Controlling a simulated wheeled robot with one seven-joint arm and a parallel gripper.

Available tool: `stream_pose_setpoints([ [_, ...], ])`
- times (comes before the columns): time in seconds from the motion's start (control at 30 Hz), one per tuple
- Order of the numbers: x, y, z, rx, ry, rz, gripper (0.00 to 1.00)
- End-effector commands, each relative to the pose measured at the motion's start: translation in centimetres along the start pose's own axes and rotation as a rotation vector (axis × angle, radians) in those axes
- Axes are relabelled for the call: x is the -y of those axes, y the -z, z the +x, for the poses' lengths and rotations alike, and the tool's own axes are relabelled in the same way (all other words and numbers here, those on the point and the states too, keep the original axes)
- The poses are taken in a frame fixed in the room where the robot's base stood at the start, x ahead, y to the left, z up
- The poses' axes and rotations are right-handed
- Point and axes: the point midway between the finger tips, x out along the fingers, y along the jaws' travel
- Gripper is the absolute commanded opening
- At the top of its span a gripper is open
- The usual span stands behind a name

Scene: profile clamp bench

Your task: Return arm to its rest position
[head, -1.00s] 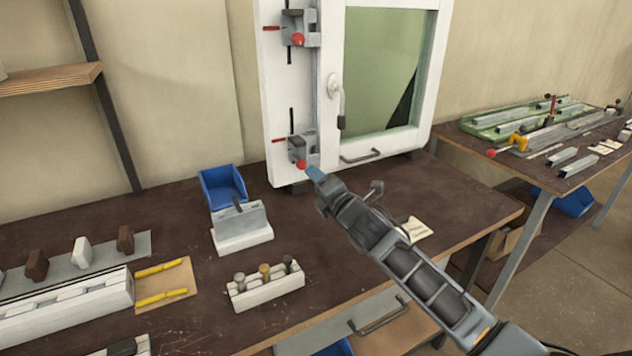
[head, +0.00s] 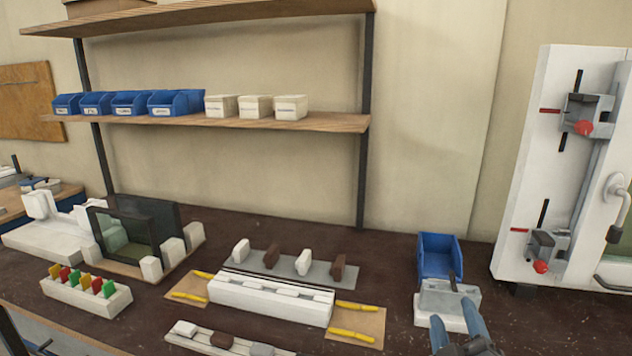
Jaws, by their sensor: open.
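My gripper (head: 457,332) shows at the bottom edge of the head view, right of centre. Its two blue-grey fingers stand apart with nothing between them. It is in front of a white block with a grey upright plate (head: 448,303), and the fingers overlap the block's lower part in the picture. I cannot tell whether they touch it. The rest of my arm is below the picture.
A blue bin (head: 438,256) stands behind the block. The white frame with red-knobbed clamps (head: 520,200) is at the right. A long white fixture (head: 270,300) and yellow tools (head: 352,334) lie left of my gripper. Shelves (head: 230,122) hang above. Dark bench (head: 395,290) shows between.

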Motion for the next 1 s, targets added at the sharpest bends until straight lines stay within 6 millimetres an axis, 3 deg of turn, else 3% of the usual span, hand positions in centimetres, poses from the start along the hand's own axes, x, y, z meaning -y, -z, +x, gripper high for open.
stream_pose_setpoints([
  [0.03,1.2,0.8,-2.1,0.007,0.012,0.084,0.54],
  [0.2,3.6,1.9,-9.3,0.048,0.039,0.334,0.54],
  [0.47,4.8,1.1,-21.5,0.144,0.105,0.614,0.54],
  [0.63,3.4,-0.2,-29.3,0.208,0.161,0.73,0.54],
  [0.8,0.1,-1.8,-35.9,0.258,0.229,0.795,0.54],
  [1.0,-4.2,-2.9,-40.0,0.283,0.301,0.827,0.54],
])
